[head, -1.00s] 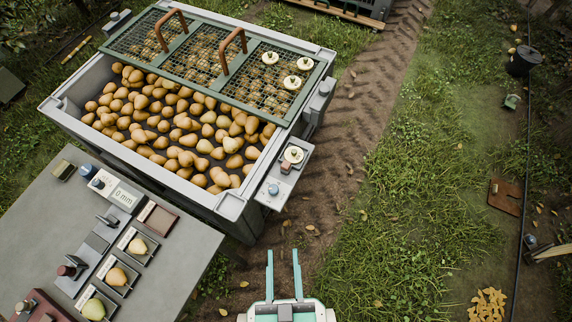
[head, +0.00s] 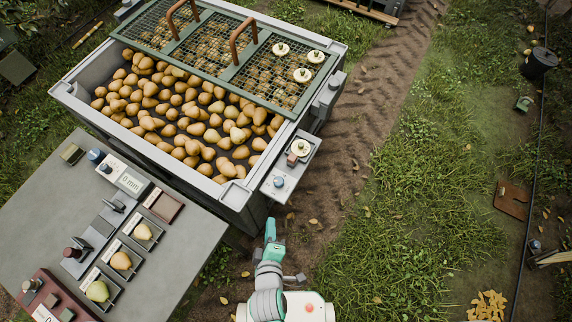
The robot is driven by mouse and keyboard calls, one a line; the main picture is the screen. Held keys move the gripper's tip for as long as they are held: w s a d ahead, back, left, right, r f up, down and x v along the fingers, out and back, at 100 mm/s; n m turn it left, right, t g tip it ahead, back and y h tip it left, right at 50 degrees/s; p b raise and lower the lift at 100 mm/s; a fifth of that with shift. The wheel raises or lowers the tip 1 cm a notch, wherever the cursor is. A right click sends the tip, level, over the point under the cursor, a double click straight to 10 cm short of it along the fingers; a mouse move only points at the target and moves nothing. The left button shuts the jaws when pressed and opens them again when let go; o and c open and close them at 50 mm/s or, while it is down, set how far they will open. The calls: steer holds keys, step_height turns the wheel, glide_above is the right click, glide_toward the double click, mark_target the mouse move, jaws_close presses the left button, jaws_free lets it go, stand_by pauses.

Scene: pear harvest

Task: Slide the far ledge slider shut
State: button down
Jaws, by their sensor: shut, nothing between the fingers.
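A grey ledge (head: 290,168) juts from the near right corner of the pear bin. It carries a cream disc with a small knob (head: 300,147), a small brownish block (head: 292,159) and a blue-topped knob (head: 279,182). Farther along the bin's right wall is a grey fitting (head: 328,97); I cannot tell whether it is the far ledge slider, nor how far any slider is open. My teal gripper (head: 270,229) is shut and empty at the bottom middle, just below the near ledge and apart from it in the picture.
The pear bin (head: 238,200) holds many pears under a green mesh lid (head: 227,68) with two brown handles. A grey table (head: 60,190) with gauges and pear trays stands at left.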

steer(key=w+f+n+g+h, duration=0.2)
steer(key=w+n+h, duration=0.3)
steer(key=w+n, duration=1)
steer(key=shift+a+n+g, duration=0.4)
steer(key=shift+a+g, duration=0.05)
steer(key=shift+g, duration=0.05)
glide_toward(290, 162)
step_height(290, 162, down, 4)
steer(key=shift+w+r, duration=0.1)
steer(key=shift+r, duration=0.15)
steer(key=shift+w+d, duration=0.3)
steer(key=shift+w, duration=0.25)
steer(key=shift+w+d, duration=0.35)
steer(key=shift+w, duration=0.15)
steer(key=shift+w+d, duration=0.4)
steer(key=shift+w, duration=0.25)
